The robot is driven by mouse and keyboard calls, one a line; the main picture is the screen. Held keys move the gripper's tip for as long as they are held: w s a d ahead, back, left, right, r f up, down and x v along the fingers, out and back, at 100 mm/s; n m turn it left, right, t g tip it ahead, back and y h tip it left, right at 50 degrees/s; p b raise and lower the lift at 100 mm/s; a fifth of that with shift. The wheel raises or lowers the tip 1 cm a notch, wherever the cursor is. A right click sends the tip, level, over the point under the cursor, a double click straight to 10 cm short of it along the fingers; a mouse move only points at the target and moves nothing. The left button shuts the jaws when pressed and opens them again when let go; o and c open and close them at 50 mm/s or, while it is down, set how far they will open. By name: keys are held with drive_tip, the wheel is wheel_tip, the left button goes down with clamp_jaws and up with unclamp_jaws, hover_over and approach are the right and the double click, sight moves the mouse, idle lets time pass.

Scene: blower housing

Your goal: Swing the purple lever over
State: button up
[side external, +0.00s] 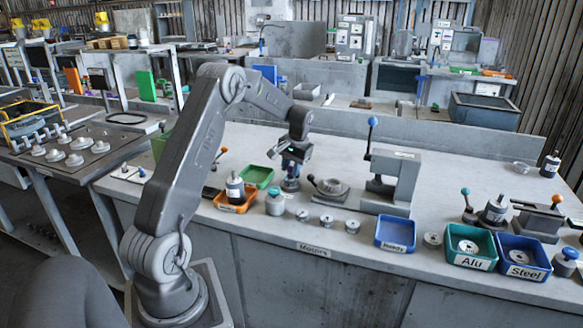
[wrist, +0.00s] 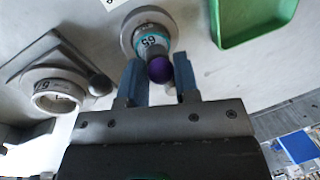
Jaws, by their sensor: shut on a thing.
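The purple lever's round knob (wrist: 159,69) shows in the wrist view, between the two blue fingers of my gripper (wrist: 160,82). My gripper is shut on this knob. Behind the knob is a round grey fixture with a teal band marked 65 (wrist: 151,42); the lever's shaft is mostly hidden. In the side external view my gripper (side external: 291,160) points down over this fixture (side external: 290,184), and the knob is too small to make out there.
A green tray (side external: 257,177) and an orange tray with a bottle (side external: 236,200) stand to the left. A flanged grey part (side external: 329,188) is close on the right, then a press with a blue-knobbed lever (side external: 393,175). Small grey discs lie in front.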

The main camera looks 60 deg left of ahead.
drive_tip(key=shift+c, duration=1.2)
